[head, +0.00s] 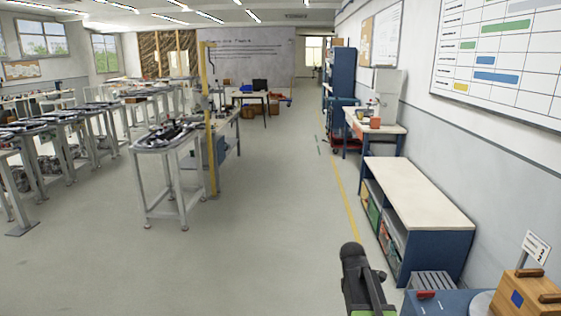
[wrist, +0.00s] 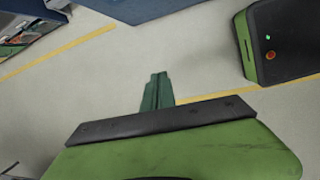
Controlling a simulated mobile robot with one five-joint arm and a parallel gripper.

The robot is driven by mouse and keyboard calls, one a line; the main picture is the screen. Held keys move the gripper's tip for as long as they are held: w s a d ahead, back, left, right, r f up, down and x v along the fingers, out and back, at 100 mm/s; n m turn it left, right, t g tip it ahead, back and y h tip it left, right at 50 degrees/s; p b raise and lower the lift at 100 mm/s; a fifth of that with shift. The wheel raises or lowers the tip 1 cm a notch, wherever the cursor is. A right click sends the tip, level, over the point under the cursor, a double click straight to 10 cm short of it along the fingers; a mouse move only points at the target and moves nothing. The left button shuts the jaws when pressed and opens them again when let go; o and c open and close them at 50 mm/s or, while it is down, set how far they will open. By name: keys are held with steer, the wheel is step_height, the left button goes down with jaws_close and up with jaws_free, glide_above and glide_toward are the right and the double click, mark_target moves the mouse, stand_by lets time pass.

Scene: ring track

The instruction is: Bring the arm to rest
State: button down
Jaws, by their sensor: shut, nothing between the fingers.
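My gripper (wrist: 158,78) shows in the wrist view as a narrow dark green pair of fingers, closed together just above the middle of the picture. Nothing is held between them. It hangs over the grey floor, apart from any object. In the head view a dark, rounded part of my arm with some green stands at the bottom right of centre; the fingertips cannot be made out there.
A white-topped shelf bench (head: 418,188) stands along the right wall. A blue surface with a wooden box (head: 524,296) is at the bottom right. A grey work stand (head: 166,152) is left of centre. The floor (head: 262,205) between them is clear.

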steer(key=s+a+m+g+y, duration=0.1)
steer(key=s+a+m+y, duration=0.1)
steer(key=s+a+m, duration=0.9)
steer(key=m, duration=0.5)
steer(key=shift+s+f, duration=0.3)
